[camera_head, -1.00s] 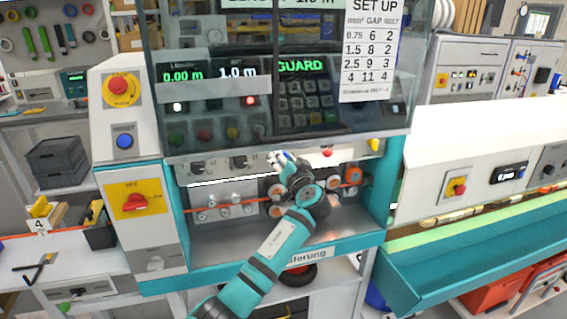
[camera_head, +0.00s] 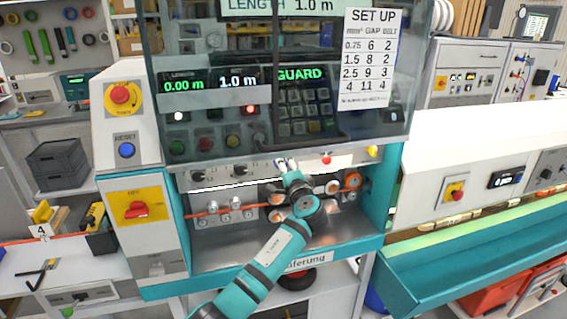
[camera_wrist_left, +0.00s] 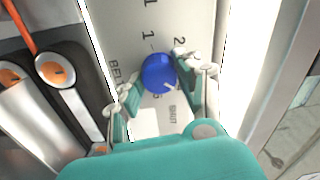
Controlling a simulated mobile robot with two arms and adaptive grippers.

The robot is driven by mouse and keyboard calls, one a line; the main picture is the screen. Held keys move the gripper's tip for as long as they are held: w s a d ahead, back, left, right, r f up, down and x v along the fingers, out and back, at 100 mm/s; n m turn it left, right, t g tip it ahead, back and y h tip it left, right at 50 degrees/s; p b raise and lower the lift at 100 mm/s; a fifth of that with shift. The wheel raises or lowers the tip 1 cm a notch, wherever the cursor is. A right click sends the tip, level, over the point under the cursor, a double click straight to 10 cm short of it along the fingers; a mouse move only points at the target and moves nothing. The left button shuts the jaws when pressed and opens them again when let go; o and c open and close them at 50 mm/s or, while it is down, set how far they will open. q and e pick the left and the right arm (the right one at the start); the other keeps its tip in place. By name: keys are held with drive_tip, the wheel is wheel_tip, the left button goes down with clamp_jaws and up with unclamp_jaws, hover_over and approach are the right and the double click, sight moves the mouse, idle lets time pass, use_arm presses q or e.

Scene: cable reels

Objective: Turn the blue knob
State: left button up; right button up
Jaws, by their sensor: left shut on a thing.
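The blue knob (camera_wrist_left: 158,73) sits on a pale panel printed with "BELT" and numbers in the left wrist view. A small white mark shows on its lower right side. My left gripper (camera_wrist_left: 160,82) has one finger on each side of the knob and is shut on it. In the head view my left gripper (camera_head: 287,164) reaches up to the lower front panel of the machine, below the dark guard window. The knob is hard to make out there. My right gripper is not in view.
A dark transparent guard (camera_head: 335,125) hangs just above my left gripper. Orange rollers (camera_head: 351,181) and a red cable (camera_head: 205,212) lie beside it in the machine's opening. A set-up chart (camera_head: 369,60) is on the guard. A red switch (camera_head: 136,210) is at left.

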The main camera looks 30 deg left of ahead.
use_arm(q)
drive_tip(key=shift+m+p, duration=0.3)
drive_tip(key=shift+m, duration=0.4)
drive_tip(key=shift+f+m, duration=0.1)
drive_tip(key=shift+m, duration=0.2)
drive_tip(key=o, duration=1.1)
drive_tip(key=shift+d, duration=0.1)
drive_tip(key=shift+o, duration=0.2)
drive_tip(key=v, duration=1.2)
